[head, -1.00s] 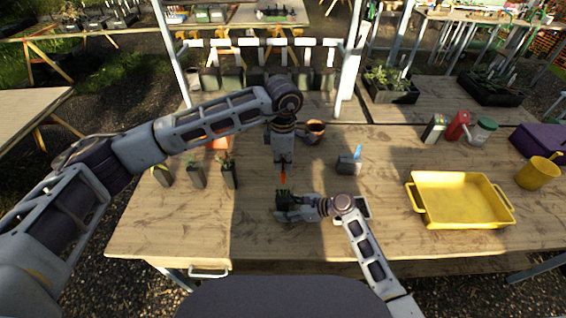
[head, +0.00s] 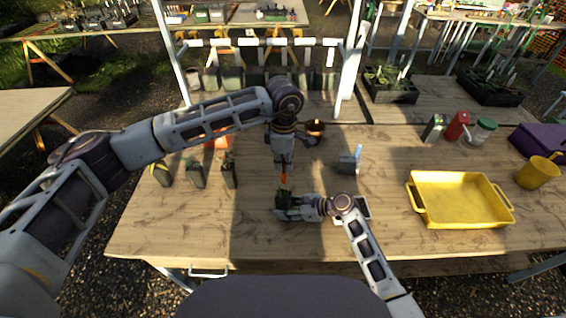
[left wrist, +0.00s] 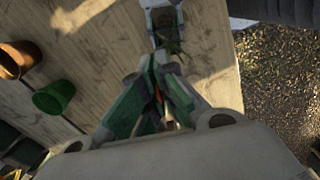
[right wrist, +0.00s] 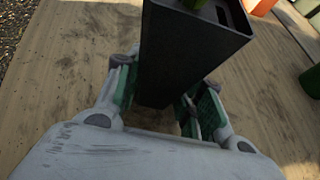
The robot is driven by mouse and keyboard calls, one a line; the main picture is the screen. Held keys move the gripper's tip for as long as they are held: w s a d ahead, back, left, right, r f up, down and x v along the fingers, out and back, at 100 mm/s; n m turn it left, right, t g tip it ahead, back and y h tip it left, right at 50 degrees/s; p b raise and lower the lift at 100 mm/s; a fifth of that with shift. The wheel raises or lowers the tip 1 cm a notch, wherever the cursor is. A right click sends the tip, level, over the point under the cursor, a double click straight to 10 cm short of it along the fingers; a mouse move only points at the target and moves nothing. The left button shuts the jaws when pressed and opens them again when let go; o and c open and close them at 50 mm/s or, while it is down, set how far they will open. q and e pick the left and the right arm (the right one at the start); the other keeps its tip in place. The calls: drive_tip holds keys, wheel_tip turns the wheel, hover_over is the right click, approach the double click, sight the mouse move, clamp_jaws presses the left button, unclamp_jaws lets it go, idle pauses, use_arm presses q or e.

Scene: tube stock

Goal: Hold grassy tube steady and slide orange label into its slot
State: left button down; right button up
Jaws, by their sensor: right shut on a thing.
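The grassy tube (right wrist: 185,55), a dark square tube, stands between the fingers of my right gripper (right wrist: 160,105). A dark slot shows at its top rim in the right wrist view. In the head view the right gripper (head: 283,207) is shut on this tube, with the grass (head: 284,193) at its top. My left gripper (head: 284,164) is above it, shut on the orange label (head: 284,179), which points down, its lower end close to the grass. The left wrist view shows the label (left wrist: 158,98) partly hidden between the fingers. I cannot tell whether it touches the slot.
Several other dark tubes (head: 195,176) stand to the left, and a grey holder with a blue label (head: 349,162) is to the right. A terracotta pot (head: 316,128) is behind. A yellow tray (head: 460,197) lies further right. The table front is clear.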

use_arm(q)
drive_tip(key=shift+d+f+m, duration=0.1)
drive_tip(key=shift+f+m, duration=0.05)
drive_tip(key=shift+m, duration=0.65)
drive_tip(key=shift+f, duration=0.4)
drive_tip(key=shift+f, duration=0.8)
drive_tip(key=shift+f, duration=3.3)
idle(0.5)
drive_tip(key=c, duration=1.6)
unclamp_jaws()
drive_tip(key=shift+o, duration=0.2)
drive_tip(key=shift+r, duration=0.1)
drive_tip(key=shift+r, duration=5.9)
